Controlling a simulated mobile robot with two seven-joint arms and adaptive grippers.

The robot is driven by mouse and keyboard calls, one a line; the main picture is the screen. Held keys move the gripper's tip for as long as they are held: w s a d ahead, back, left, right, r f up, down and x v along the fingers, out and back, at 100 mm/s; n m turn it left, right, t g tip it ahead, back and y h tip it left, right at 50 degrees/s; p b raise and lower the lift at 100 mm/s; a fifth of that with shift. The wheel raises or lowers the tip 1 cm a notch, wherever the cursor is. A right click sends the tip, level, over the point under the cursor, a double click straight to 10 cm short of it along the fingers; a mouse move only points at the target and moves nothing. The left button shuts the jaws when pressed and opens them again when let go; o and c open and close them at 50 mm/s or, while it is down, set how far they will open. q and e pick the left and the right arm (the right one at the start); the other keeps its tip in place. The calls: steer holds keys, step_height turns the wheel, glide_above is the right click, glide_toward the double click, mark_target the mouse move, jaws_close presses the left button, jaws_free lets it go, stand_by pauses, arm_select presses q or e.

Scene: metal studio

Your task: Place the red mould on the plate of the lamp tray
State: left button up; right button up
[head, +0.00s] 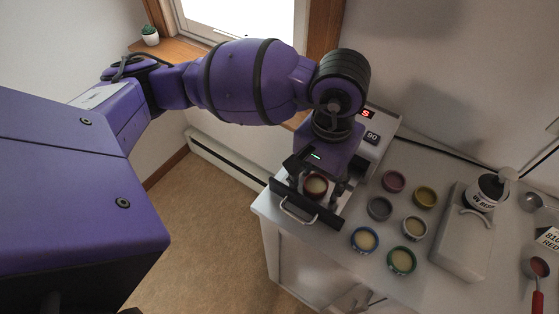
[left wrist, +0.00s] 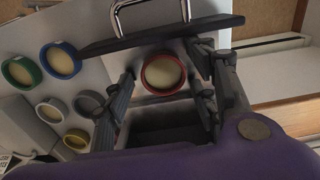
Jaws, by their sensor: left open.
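The red mould (head: 315,186), a round red-rimmed cup with cream filling, sits upright on the lamp tray, behind its dark front (head: 290,204) with the metal handle. The tray is pulled out of the lamp box. The mould also shows in the left wrist view (left wrist: 163,73), over the pale tray plate. My left gripper (head: 318,184) is directly over the tray, its fingers open on either side of the mould. In the left wrist view there is a gap between the mould and each finger. Much of the plate is hidden by the gripper. My right gripper is out of view.
The lamp box (head: 378,135) with a lit red display stands behind the tray. Several other moulds, including a blue one (head: 364,239) and a green one (head: 401,260), stand on the counter to the right.

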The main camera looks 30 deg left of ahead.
mark_target(318, 187)
arm_select(q)
step_height(318, 187, up, 12)
steer(key=shift+r, duration=0.15)
stand_by(0.8)
